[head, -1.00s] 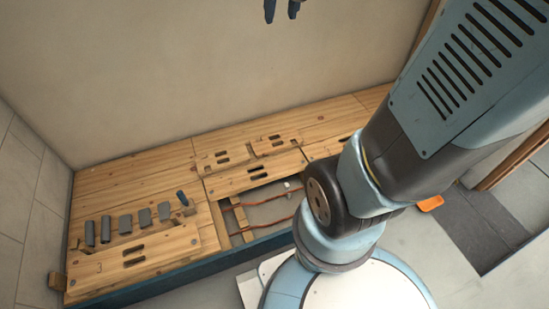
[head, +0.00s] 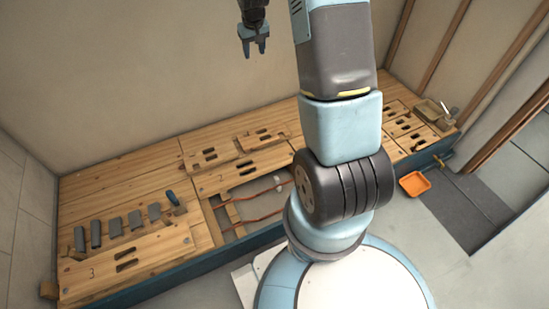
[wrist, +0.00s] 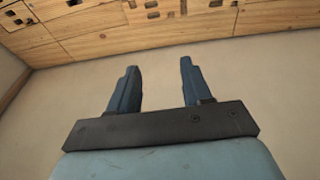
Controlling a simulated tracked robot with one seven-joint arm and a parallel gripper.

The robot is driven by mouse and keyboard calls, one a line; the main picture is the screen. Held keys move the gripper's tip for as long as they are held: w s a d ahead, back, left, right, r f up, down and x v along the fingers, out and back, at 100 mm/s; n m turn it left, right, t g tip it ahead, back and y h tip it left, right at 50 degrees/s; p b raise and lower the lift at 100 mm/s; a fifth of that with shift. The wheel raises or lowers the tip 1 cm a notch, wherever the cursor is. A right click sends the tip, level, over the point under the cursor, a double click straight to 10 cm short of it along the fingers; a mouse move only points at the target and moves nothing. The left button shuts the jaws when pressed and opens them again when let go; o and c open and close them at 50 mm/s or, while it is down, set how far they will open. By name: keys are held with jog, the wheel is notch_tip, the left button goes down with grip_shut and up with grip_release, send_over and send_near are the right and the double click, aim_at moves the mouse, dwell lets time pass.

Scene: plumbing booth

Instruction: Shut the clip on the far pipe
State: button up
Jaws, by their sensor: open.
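Two copper pipes run through an opening in the wooden floor: the far pipe (head: 258,193) and the near pipe (head: 262,217). A small pale piece (head: 279,182) sits by the far pipe; it may be the clip, but it is too small to tell whether it is open or shut. My gripper (head: 254,51) is open and empty, high up in front of the back wall, well away from the pipes. In the wrist view its two fingers (wrist: 157,68) stand apart with nothing between them. My arm hides the right part of the opening.
Slotted boards (head: 248,174) border the opening. An orange tray (head: 414,184) lies on the floor at right, and a beige tray (head: 428,111) sits at the platform's right end.

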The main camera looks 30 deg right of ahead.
jog(key=d+x, duration=0.1)
jog(key=x, duration=1.3)
jog(key=g, duration=0.3)
send_near(276, 177)
jog(key=shift+y, duration=0.4)
jog(key=f, duration=0.8)
jog(key=shift+s+d+f, duration=0.15)
jog(key=shift+d+f, duration=0.1)
jog(key=shift+d, duration=0.15)
jog(key=shift+c, duration=0.3)
